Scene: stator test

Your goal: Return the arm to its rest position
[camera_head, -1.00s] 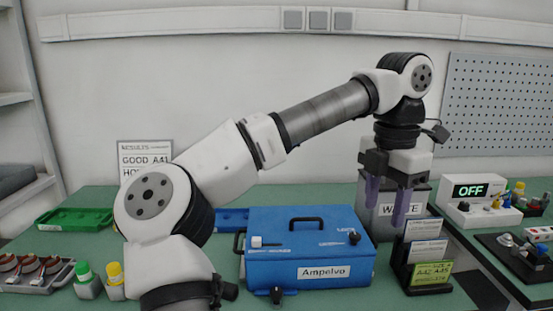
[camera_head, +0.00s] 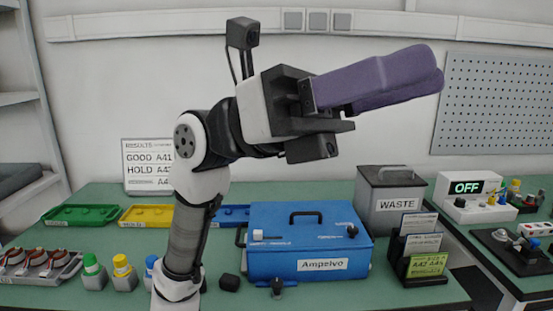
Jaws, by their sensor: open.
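My arm stands folded up in the left middle of the head view, its forearm upright in front of the green bench. My gripper (camera_head: 434,72) is raised high above the blue Ampelvo box, pointing right and tilted slightly up. Its purple fingers are seen from the side, one mostly hiding the other. It is open, and I see nothing held in it. It is apart from everything on the bench.
On the green bench (camera_head: 100,290) stand the blue Ampelvo box (camera_head: 305,270), a grey WASTE bin (camera_head: 396,222) and a card rack (camera_head: 404,265). Green (camera_head: 82,216) and yellow (camera_head: 145,217) trays lie at left. A panel reading OFF (camera_head: 478,206) stands at right. The air around my gripper is clear.

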